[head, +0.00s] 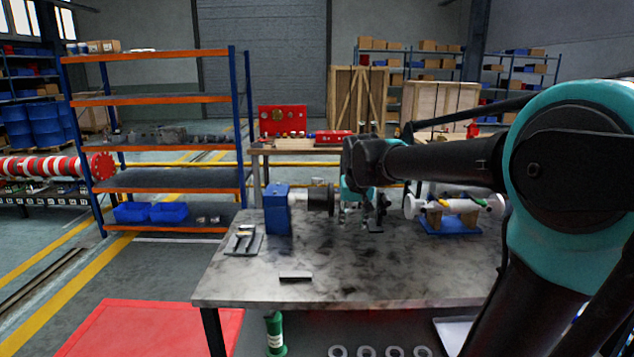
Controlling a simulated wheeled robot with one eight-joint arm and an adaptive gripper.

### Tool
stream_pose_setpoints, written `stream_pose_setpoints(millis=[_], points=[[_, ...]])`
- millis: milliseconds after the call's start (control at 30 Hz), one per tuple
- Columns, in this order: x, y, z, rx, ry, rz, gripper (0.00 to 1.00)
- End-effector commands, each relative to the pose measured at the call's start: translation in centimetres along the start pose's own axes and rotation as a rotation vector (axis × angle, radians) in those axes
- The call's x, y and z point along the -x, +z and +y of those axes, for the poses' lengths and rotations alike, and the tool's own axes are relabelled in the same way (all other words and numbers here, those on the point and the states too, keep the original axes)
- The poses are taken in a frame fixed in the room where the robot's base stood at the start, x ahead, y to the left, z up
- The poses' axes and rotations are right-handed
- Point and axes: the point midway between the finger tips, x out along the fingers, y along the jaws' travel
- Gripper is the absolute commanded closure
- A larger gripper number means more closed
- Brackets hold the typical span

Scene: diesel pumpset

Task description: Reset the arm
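My arm comes in from the right and reaches out over the grey metal table (330,262). My gripper (372,226) is at the end of the arm, pointing down above the middle of the table. It is small and dark here, and I cannot tell whether its fingers are open or shut, or whether they touch anything. A blue block-shaped unit (277,210) with a dark cylindrical part (320,200) stands on the table, to the left of the gripper.
A white cylindrical assembly (458,205) on a blue stand is on the table's right. A tray with tools (243,241) lies at the left, and a small dark bar (296,280) near the front. An orange-and-blue shelf (160,180) stands left.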

Motion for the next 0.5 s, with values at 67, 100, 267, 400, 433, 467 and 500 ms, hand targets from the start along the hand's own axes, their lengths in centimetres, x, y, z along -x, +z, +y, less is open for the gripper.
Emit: stream_pose_setpoints(millis=[67, 100, 267, 400, 433, 467, 500], points=[[-1.4, 2.3, 1.2, -0.003, 0.000, -0.002, 0.64], [-2.1, 3.5, 1.9, -0.004, 0.001, -0.003, 0.64], [-5.6, 10.7, 4.8, -0.006, 0.001, -0.008, 0.64], [-8.7, 18.6, 7.2, -0.007, 0.000, -0.012, 0.64], [-9.2, 20.2, 7.6, -0.008, 0.000, -0.012, 0.64], [-9.6, 21.5, 7.8, -0.006, -0.001, -0.012, 0.64], [-10.1, 23.2, 8.2, -0.007, -0.001, -0.013, 0.64]])
